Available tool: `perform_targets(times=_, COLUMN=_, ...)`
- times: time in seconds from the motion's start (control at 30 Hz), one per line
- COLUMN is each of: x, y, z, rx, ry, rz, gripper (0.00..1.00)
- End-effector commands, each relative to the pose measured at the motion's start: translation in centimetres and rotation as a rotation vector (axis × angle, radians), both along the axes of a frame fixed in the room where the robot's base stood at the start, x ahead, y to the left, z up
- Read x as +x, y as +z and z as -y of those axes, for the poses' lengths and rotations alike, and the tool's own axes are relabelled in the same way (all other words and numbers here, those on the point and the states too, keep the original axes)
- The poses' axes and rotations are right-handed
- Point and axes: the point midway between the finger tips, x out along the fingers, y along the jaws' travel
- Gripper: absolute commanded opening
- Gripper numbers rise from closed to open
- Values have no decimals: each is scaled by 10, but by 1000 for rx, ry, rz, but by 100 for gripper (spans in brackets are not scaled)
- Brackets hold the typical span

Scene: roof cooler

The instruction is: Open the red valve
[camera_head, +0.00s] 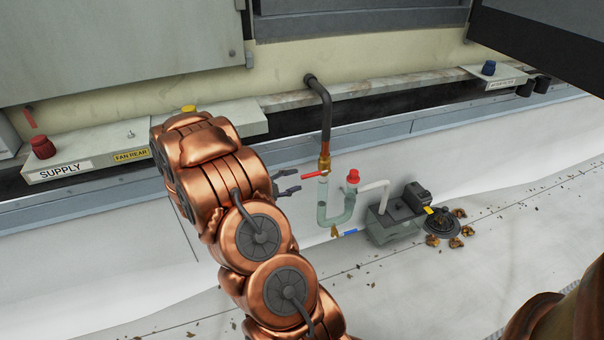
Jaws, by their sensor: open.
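A red valve handle (314,174) sits on the copper fitting of a vertical pipe, right of centre. It points left from the pipe, roughly level. My gripper (295,181) is just left of the handle, its dark fingers apart and pointing right toward the pipe. The upper finger appears close to the handle's left end; I cannot tell whether they touch. Nothing shows between the fingers. My copper arm hides the gripper's base.
A clear U-shaped trap (335,212) with a red cap (353,176) hangs below the valve. A blue-handled valve (349,233) is lower down. A grey pump box (393,222) and a drain with leaves (441,224) lie right. A red knob (42,147) is on the SUPPLY panel.

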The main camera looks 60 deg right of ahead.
Motion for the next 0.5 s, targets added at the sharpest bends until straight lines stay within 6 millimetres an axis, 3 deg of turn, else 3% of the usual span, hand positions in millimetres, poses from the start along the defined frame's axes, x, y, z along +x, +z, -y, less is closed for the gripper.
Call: perform_targets(times=0.5, x=-18, y=-13, z=57, rx=-1, ry=-11, rz=1, gripper=40)
